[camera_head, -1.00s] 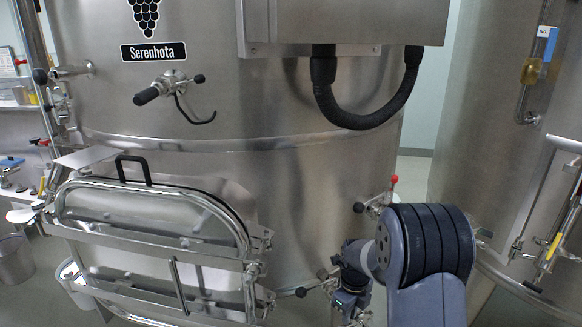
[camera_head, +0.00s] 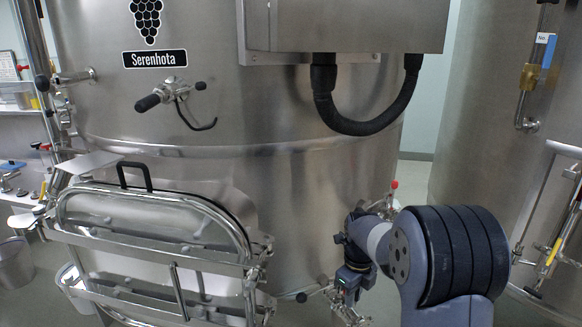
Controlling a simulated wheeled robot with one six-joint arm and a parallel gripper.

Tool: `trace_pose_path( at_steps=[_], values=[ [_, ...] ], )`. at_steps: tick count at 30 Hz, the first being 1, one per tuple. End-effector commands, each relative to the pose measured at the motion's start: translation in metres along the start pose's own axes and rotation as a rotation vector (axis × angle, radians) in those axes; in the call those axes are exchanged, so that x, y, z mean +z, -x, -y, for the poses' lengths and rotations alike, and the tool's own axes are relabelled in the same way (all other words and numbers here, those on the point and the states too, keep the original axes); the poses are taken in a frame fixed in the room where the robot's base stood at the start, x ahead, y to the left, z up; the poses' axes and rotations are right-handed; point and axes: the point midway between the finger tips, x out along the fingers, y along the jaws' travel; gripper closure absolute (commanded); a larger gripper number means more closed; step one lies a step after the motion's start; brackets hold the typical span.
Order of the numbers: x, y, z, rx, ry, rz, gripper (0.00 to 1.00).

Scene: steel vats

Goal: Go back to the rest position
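My arm reaches in from the bottom right of the head view, in front of the large steel vat (camera_head: 300,200). Its wrist points down beside the vat's lower right side. My gripper (camera_head: 350,318) is at the bottom edge, small and partly cut off, near the vat's lower fittings. I cannot make out whether its fingers are open or shut, and I see no object in it.
The vat's hatch (camera_head: 150,230) with its black handle (camera_head: 134,175) stands at the lower left. A red-tipped valve (camera_head: 393,190) is close behind my arm. A second vat (camera_head: 490,110) with pipes stands at the right. A bucket (camera_head: 15,265) is at far left.

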Motion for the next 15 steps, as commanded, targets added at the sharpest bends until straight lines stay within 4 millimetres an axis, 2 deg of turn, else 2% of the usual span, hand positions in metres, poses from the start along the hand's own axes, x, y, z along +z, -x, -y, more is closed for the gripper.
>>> trace_pose_path(
  at_steps=[3, 4, 6, 15],
  values=[
    [0.0, 0.026, 0.0, -0.003, 0.0, 0.003, 0.85],
    [-0.001, 0.01, -0.001, 0.004, 0.0, -0.005, 0.85],
    [-0.001, -0.005, -0.001, 0.005, 0.0, -0.006, 0.85],
    [-0.001, -0.066, -0.001, 0.005, 0.0, -0.005, 0.85]
  ],
)
